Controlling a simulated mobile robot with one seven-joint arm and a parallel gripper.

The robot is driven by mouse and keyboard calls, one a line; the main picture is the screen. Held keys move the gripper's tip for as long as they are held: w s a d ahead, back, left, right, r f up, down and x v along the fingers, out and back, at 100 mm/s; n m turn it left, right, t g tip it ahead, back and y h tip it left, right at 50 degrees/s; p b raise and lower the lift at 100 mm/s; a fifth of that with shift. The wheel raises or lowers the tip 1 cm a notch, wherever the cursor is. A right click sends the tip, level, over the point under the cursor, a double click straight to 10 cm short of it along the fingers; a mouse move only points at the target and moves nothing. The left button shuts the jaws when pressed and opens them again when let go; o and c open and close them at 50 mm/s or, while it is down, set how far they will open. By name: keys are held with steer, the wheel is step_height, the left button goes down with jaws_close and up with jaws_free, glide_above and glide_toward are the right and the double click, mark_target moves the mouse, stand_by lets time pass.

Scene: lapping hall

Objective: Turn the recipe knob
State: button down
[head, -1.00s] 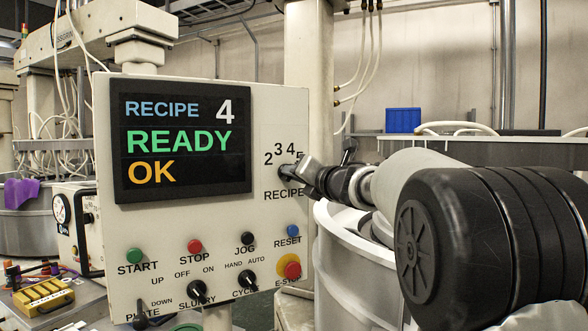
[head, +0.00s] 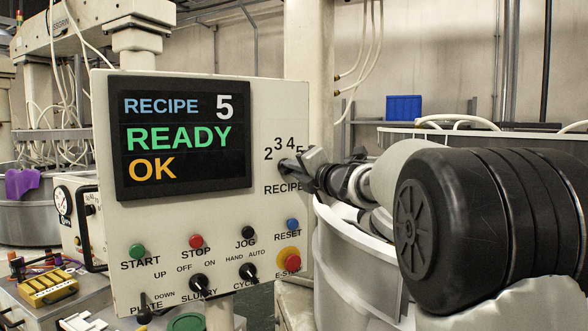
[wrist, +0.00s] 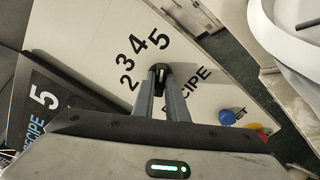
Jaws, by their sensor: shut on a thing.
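The recipe knob (wrist: 158,72) is a small black knob on the white control panel (head: 270,115), below an arc of numbers from 2 to 5. My gripper (head: 287,167) reaches it from the right in the head view and mostly hides it there. In the wrist view my gripper (wrist: 160,82) is shut on the knob, with one grey finger on either side. The knob's upper end points toward the 5. The panel's dark display (head: 182,138) reads RECIPE 5, READY and OK.
Below the knob are the RESET button (head: 292,224) and the red emergency stop (head: 292,262). The START button (head: 137,251), STOP button (head: 196,241) and several small switches line the lower panel. A large white tub (head: 345,265) stands close under my arm.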

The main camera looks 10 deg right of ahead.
steer(key=c, duration=1.8)
jaws_free()
steer(key=shift+o, duration=0.2)
steer(key=shift+s, duration=0.1)
